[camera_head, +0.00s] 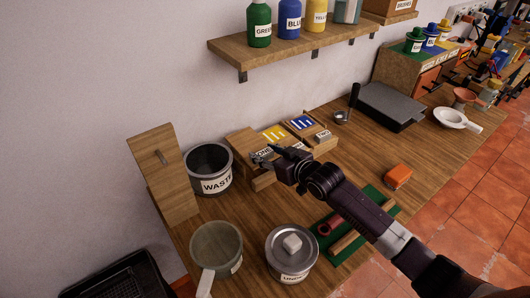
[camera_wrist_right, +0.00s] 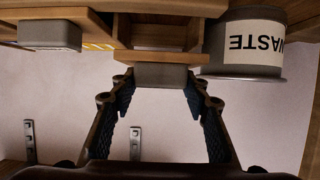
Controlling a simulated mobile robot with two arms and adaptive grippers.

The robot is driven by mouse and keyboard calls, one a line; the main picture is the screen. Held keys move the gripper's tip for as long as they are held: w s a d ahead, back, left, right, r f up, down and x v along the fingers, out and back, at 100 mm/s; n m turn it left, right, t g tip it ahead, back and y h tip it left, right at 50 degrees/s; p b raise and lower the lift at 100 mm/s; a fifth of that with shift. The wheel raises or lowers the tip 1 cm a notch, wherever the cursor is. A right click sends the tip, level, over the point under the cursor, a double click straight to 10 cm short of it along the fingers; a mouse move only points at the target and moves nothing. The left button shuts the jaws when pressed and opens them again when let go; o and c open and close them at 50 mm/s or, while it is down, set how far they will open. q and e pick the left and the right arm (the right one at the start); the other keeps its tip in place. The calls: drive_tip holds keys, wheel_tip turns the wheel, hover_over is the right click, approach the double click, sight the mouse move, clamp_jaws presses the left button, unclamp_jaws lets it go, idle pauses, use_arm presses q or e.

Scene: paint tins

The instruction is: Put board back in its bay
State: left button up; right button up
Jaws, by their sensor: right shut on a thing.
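The rack (camera_head: 241,138) is a low wooden stand on the bench, with yellow and blue striped panels on top and pale label blocks along its front. My right gripper (camera_head: 270,158) is at its left front. In the right wrist view, my right gripper (camera_wrist_right: 162,80) is shut on a grey block at the end of a wooden piece, which seems to be the board (camera_wrist_right: 160,57). The board juts out from the rack; how deep it sits in its bay is hidden. My left gripper is not in view.
The WASTE pot (camera_head: 208,160) stands close to the rack's left. A shelf (camera_head: 290,47) hangs above.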

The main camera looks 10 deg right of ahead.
drive_tip(key=shift+r, duration=0.1)
drive_tip(key=shift+f, duration=0.65)
drive_tip(key=o, duration=1.4)
drive_tip(key=shift+c, duration=0.2)
drive_tip(key=shift+r, duration=0.65)
drive_tip(key=shift+s+d, duration=0.15)
drive_tip(key=shift+s, duration=0.2)
drive_tip(key=b+v, duration=0.1)
drive_tip(key=v, duration=1)
drive_tip(key=shift+r, duration=0.15)
